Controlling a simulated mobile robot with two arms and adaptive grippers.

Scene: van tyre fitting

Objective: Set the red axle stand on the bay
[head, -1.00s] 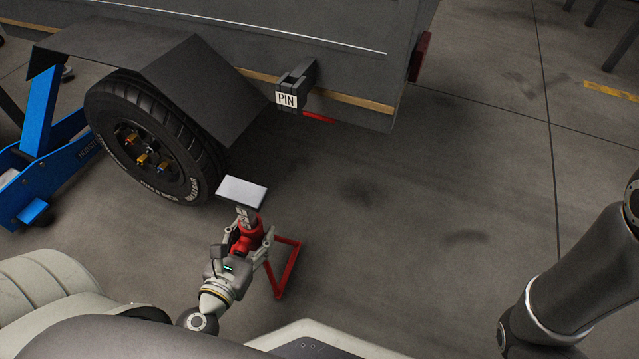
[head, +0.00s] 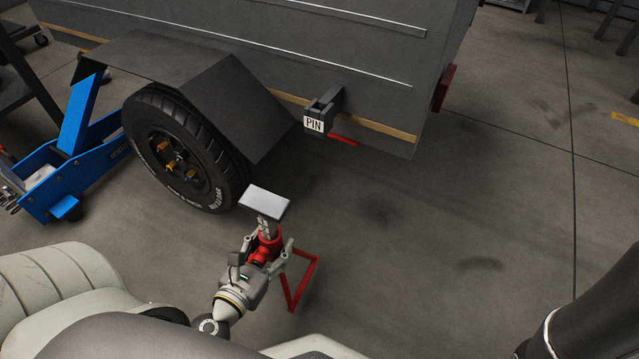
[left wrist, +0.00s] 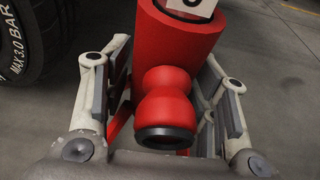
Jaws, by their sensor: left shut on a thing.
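The red axle stand (head: 303,281) is in front of the trailer, to the right of the tyre, with a light rectangular top plate (head: 265,203) and a red triangular base. My left gripper (head: 268,251) is shut on its red column, near a knob-like neck. In the left wrist view the red column (left wrist: 186,38) fills the middle, between the two fingers (left wrist: 166,100). I cannot tell whether the base touches the floor. The right gripper is not in view; only part of my right arm shows at the lower right. No marked bay is clear in view.
The trailer (head: 375,95) has a bracket labelled PIN (head: 314,124) and a red strip under its edge. Its wheel (head: 185,155) and a blue jack (head: 62,175) stand at the left. The floor (head: 450,230) to the right is open, with dark smudges.

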